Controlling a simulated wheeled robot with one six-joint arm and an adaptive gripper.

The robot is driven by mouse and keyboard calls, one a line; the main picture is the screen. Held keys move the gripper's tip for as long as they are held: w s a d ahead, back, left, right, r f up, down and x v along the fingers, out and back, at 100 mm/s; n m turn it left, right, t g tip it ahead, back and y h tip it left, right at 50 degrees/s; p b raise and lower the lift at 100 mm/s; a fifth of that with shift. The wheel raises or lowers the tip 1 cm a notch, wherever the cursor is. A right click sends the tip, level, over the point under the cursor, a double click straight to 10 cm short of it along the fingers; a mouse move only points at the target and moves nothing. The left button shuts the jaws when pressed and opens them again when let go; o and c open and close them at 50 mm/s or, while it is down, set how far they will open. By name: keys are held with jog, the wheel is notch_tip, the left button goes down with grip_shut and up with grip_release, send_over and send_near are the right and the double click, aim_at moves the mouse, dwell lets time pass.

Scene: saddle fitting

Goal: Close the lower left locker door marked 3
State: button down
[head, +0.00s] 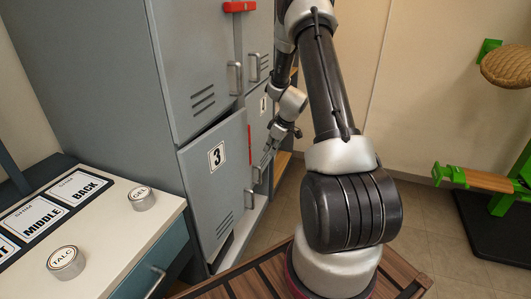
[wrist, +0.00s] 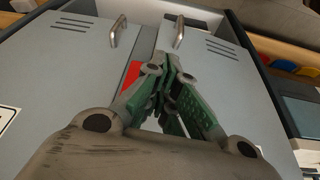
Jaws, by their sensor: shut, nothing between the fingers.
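The lower left locker door marked 3 (head: 212,185) is a grey panel with a number plate, vent slots low down and a handle at its right edge. It seems to stand slightly ajar, with dark gaps along its top and bottom edges. In the wrist view the door (wrist: 65,75) fills the left side, with part of a white plate at the picture's edge. My gripper (head: 264,163) is at the door's right edge. In the wrist view its green-sided fingers (wrist: 166,65) are shut and empty over the seam between two doors. Whether they touch the door is unclear.
The lower right door (wrist: 205,75) is beside it. A red strip (head: 249,143) lies along the seam. A counter (head: 105,225) with a TALC tin (head: 66,262) and a GEL tin (head: 141,198) stands at left. A green-framed stand (head: 480,178) is at right.

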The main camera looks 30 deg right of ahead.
jog(key=w+a+f, duration=0.3)
jog(key=w+f, duration=0.3)
jog(key=f, duration=0.2)
jog(key=shift+a, duration=0.4)
jog(key=shift+w, duration=0.2)
jog(key=shift+w+a+n, duration=0.25)
jog(key=shift+w+a, duration=0.05)
jog(key=shift+w, duration=0.25)
jog(key=shift+w+a+n, duration=0.25)
jog(key=shift+w+a, duration=0.05)
jog(key=shift+w, duration=0.2)
